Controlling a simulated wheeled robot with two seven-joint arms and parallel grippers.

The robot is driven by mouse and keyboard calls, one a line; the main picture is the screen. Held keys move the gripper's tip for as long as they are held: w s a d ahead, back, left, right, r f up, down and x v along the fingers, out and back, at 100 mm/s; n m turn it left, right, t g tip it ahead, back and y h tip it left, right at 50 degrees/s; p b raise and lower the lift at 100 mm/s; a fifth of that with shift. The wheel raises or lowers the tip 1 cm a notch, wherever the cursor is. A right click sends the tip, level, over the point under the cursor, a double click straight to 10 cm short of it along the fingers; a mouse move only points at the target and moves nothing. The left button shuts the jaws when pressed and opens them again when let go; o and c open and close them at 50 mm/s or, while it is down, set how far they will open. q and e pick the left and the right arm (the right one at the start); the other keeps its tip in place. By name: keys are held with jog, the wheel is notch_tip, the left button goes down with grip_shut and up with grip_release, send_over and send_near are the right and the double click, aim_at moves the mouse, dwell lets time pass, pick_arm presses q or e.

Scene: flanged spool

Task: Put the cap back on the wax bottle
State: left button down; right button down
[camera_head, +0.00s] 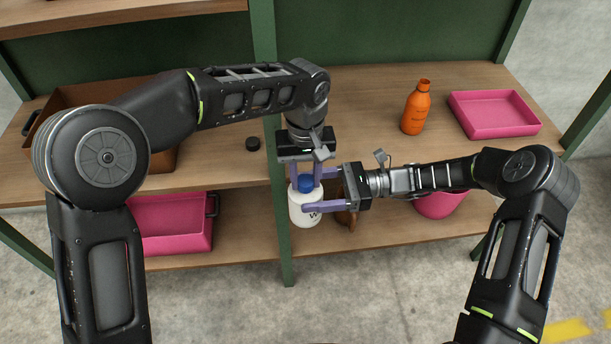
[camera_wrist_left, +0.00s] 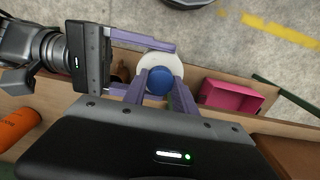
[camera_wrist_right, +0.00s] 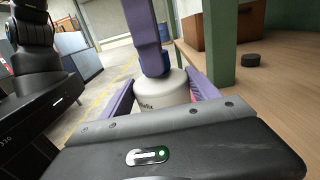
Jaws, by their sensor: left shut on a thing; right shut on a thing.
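The white wax bottle (camera_head: 303,213) is upright in front of the shelf's green post. My right gripper (camera_head: 307,203) is shut on its body from the side; the bottle also shows between its fingers in the right wrist view (camera_wrist_right: 165,97). The blue cap (camera_head: 305,185) is at the top of the bottle. My left gripper (camera_head: 304,177) points down and is shut on the cap; the cap shows between its fingers in the left wrist view (camera_wrist_left: 159,83). The cap looks in line with the bottle top, but the fingers hide the join, so I cannot tell if they touch.
An orange bottle (camera_head: 416,108) and a pink tray (camera_head: 493,114) stand on the upper shelf at right. A black disc (camera_head: 253,144) lies left of the green post (camera_head: 265,60). A pink bin (camera_head: 176,222) and a brown object (camera_head: 346,217) are on the lower shelf.

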pick_arm(q)
jog(key=m, duration=1.1)
jog(key=c, duration=1)
grip_release()
jog(key=shift+r, duration=0.1)
jog(key=shift+r, duration=2.15)
jog(key=shift+c, duration=0.3)
